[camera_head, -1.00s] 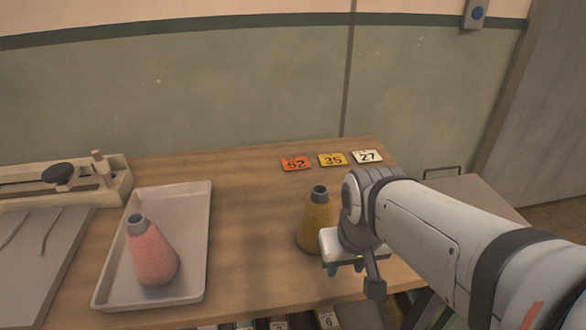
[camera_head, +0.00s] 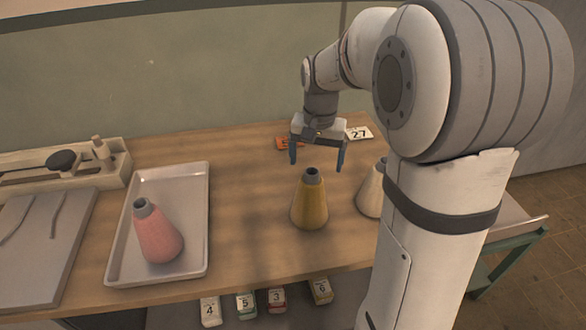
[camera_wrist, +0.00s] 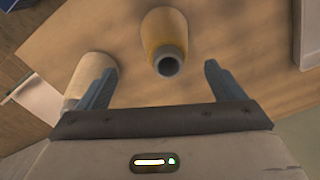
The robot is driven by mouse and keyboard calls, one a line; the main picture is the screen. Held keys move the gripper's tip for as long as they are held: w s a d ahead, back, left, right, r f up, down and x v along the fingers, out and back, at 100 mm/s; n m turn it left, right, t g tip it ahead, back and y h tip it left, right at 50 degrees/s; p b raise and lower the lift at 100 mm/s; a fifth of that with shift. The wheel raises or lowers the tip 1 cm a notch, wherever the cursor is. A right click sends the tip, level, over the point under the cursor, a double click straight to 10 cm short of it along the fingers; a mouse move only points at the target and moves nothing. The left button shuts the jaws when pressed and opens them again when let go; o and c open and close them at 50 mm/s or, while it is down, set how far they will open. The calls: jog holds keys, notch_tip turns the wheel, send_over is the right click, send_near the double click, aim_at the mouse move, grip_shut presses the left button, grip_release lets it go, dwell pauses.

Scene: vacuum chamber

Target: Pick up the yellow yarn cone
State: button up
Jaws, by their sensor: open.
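The yellow yarn cone (camera_head: 310,203) stands upright on the wooden table, right of the tray, with a grey tip on top. It also shows in the wrist view (camera_wrist: 163,35), seen from above, with its dark open tip toward my gripper. My gripper (camera_head: 317,160) is open and empty, its two fingers pointing down above and behind the cone in the head view. In the wrist view the fingers (camera_wrist: 160,82) are spread, and the cone's tip lies between and just beyond them, apart from both.
A cream cone (camera_head: 371,192) stands right of the yellow one, partly hidden by my arm; it also shows beside the left finger in the wrist view (camera_wrist: 88,78). A pink cone (camera_head: 158,237) stands in a tray (camera_head: 196,255). Number cards (camera_head: 359,133) lie behind.

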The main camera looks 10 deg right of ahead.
aim_at(311, 177)
jog(key=shift+m, duration=0.3)
jog(key=f, duration=0.2)
jog(key=w+f+p, duration=0.1)
jog(key=f, duration=0.5)
jog(key=shift+w+a+p, duration=0.2)
jog(key=shift+w+p, duration=0.1)
jog(key=shift+w, duration=0.1)
jog(key=shift+c, duration=0.2)
jog(key=c, duration=1.7)
